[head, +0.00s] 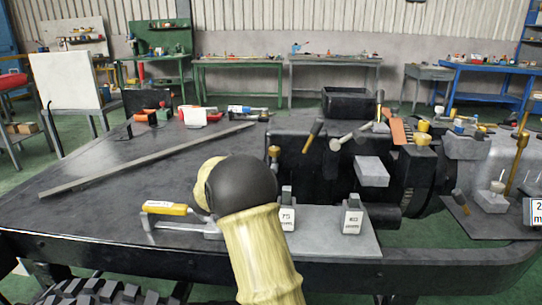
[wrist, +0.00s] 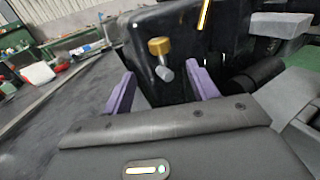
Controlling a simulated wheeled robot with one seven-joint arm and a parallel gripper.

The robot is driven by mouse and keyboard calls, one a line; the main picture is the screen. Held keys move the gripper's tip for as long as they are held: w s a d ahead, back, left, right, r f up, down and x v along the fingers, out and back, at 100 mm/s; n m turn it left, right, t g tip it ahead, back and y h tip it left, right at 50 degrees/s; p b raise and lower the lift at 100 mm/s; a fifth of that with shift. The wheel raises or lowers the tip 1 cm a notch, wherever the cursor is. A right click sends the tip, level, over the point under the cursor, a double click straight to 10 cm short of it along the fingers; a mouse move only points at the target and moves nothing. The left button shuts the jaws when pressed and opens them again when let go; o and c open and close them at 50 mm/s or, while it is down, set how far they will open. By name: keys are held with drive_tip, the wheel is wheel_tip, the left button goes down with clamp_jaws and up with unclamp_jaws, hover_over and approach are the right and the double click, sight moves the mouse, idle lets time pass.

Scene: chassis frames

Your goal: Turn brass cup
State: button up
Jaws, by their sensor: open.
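A brass cup (wrist: 160,46) shows in the wrist view, on the front of a black block, with a short grey cylinder (wrist: 165,70) just below it. In the head view a small brass piece (head: 274,152) at the left end of the black machine looks like the same cup, partly cut off by my arm. My gripper (wrist: 162,88) shows two purple fingers spread apart in the wrist view. The cup lies beyond the fingertips, between them in the picture, and nothing is held. In the head view my arm hides the gripper.
Handles and levers (head: 312,135) stick out of the black machine. A grey plate (head: 330,240) carries labelled blocks (head: 352,215). A yellow-handled tool (head: 165,208) and a long bar (head: 140,160) lie on the dark table (head: 90,210). The table's left part is mostly clear.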

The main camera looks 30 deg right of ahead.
drive_tip(key=x, duration=1)
drive_tip(key=shift+w+d, duration=0.3)
drive_tip(key=c, duration=1)
drive_tip(key=shift+w+a+m, duration=0.1)
drive_tip(key=shift+m, duration=0.2)
drive_tip(key=shift+w+a+m+g+h+p, duration=0.15)
drive_tip(key=shift+m+g+h+p, duration=0.3)
drive_tip(key=shift+g, duration=0.6)
drive_tip(key=shift+w+d+m+g+h+p, duration=0.15)
drive_tip(key=shift+m+g+p, duration=0.25)
drive_tip(key=shift+m+g, duration=0.5)
drive_tip(key=shift+w+a+m+g+h+p, duration=0.15)
drive_tip(key=shift+m+g+h+p, duration=0.25)
drive_tip(key=shift+g, duration=0.75)
drive_tip(key=shift+w+m+g+p, duration=0.2)
drive_tip(key=shift+m+g+p, duration=0.9)
drive_tip(key=shift+g, duration=0.5)
